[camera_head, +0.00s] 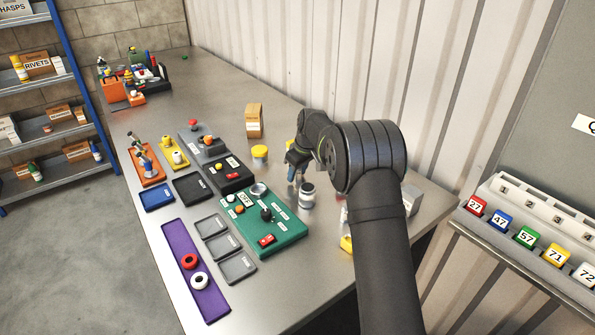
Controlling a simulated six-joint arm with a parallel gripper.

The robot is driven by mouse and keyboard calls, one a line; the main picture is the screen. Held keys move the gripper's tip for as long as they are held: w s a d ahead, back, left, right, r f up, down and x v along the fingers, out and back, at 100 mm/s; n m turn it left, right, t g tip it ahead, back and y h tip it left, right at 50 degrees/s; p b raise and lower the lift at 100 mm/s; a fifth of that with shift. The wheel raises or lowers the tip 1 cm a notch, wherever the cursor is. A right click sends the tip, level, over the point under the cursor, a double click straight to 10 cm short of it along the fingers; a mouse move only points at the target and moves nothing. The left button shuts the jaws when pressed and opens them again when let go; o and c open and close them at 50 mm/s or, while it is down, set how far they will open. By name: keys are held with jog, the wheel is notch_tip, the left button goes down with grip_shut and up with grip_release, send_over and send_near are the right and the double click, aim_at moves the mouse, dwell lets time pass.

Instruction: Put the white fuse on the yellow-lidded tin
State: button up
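The yellow-lidded tin (260,154) stands upright on the metal bench, left of my gripper, with nothing on its lid. My gripper (291,176) points down over the bench between that tin and a pale-lidded tin (307,190). The fingers are small and partly hidden by my wrist, so I cannot tell whether they are open or shut, or whether they hold anything. I cannot pick out the white fuse with certainty. A small white piece (177,157) sits on a yellow holder (172,150) at the left of the bench.
A tan carton (254,120) stands behind the yellow-lidded tin. A green control panel (285,238), dark panel (233,178), grey trays (238,267) and purple tray (178,238) with red and white rings fill the front. A corrugated wall (300,50) bounds the back. Bare bench lies around the yellow-lidded tin.

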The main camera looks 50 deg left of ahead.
jog(key=shift+r, duration=0.1)
jog(key=shift+o, duration=0.5)
jog(key=s+v, duration=0.1)
jog(key=v, duration=1.6)
jog(key=shift+w+r, duration=0.15)
jog(key=shift+w, duration=0.15)
jog(key=w+d+f+m+t+y, duration=0.4)
jog(key=d+f+m+t, duration=0.1)
jog(key=d+f+t, duration=0.1)
jog(key=s+d+f+g+y, duration=0.1)
jog(key=s+d+y, duration=0.5)
jog(key=s, duration=0.4)
jog(key=shift+m, duration=0.4)
jog(key=x, duration=1.2)
jog(key=shift+s+d+f, duration=0.1)
jog(key=shift+d+f, duration=0.05)
jog(key=shift+f, duration=0.1)
jog(key=shift+f+x, duration=0.15)
jog(key=shift+x, duration=1.2)
jog(key=shift+f+x, duration=0.2)
jog(key=shift+x, duration=1.1)
jog(key=shift+d, duration=0.2)
grip_shut()
